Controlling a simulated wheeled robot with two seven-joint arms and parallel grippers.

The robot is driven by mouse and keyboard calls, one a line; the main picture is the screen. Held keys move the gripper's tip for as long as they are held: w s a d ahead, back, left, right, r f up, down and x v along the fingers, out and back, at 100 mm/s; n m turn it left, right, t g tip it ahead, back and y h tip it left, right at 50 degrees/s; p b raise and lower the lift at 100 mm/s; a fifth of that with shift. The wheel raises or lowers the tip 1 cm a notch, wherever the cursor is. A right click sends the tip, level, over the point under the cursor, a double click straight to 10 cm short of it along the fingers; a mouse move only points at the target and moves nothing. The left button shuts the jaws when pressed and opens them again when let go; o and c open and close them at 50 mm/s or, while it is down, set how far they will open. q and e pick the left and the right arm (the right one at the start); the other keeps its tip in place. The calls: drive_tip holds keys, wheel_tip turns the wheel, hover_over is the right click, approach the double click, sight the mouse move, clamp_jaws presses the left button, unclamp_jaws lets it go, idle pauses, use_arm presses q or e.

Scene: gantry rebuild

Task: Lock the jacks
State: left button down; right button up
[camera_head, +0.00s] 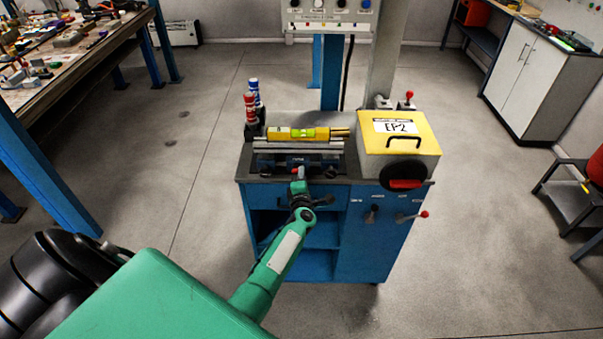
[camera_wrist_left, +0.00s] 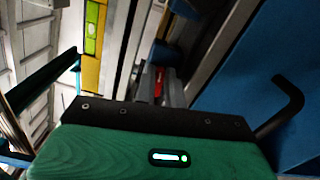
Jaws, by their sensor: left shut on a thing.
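A blue machine cabinet (camera_head: 350,240) stands ahead, with a grey rail bed (camera_head: 300,147) on top. My left gripper (camera_head: 299,184) reaches its front edge from below. It is shut on a small red part (camera_wrist_left: 158,84), mostly hidden by the gripper; I cannot tell whether this is a jack handle. A red-topped lever (camera_head: 407,100) stands behind the yellow box. None is clearly identifiable as a jack. My right gripper is out of view.
A yellow spirit level (camera_head: 297,134) lies on the bed; it also shows in the wrist view (camera_wrist_left: 92,40). Red and blue bottles (camera_head: 251,105) stand left.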

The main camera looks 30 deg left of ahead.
use_arm(q)
drive_tip(key=shift+f+m, duration=0.15)
drive_tip(key=shift+m, duration=0.75)
drive_tip(key=c, duration=1.5)
unclamp_jaws()
drive_tip(key=p+v, duration=0.4)
drive_tip(key=v, duration=1)
